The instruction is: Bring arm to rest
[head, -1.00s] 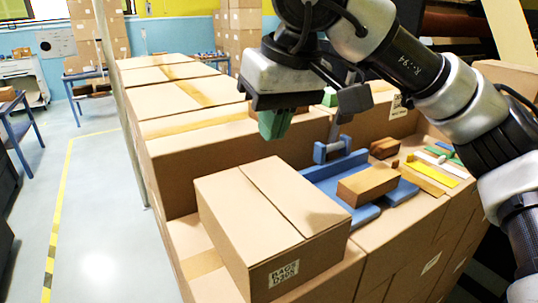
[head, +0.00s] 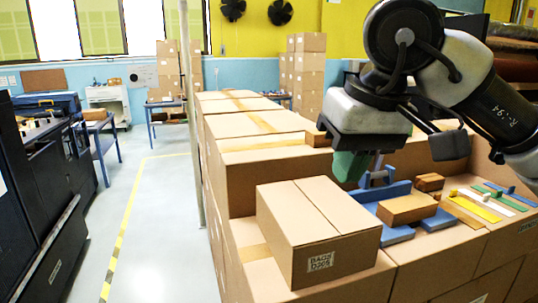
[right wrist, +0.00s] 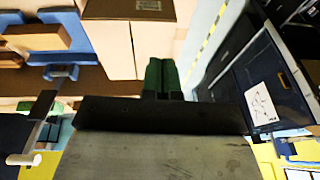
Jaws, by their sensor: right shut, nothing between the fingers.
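My right arm comes in from the upper right in the head view. Its right gripper (head: 350,166), with green fingers, is over the boxes, behind the labelled cardboard box (head: 318,230). The green fingers (right wrist: 162,76) also show in the right wrist view, close together and with nothing between them. They look clear of the labelled box, which shows at the top of that view. My left gripper is not in any view.
A blue tool fixture (head: 395,191) with a brown block (head: 407,209) on it lies right of the labelled box. Yellow, white and green strips lie further right. A thin pole (head: 190,110) stands left of the stacked boxes. Floor (head: 150,215) at left is clear.

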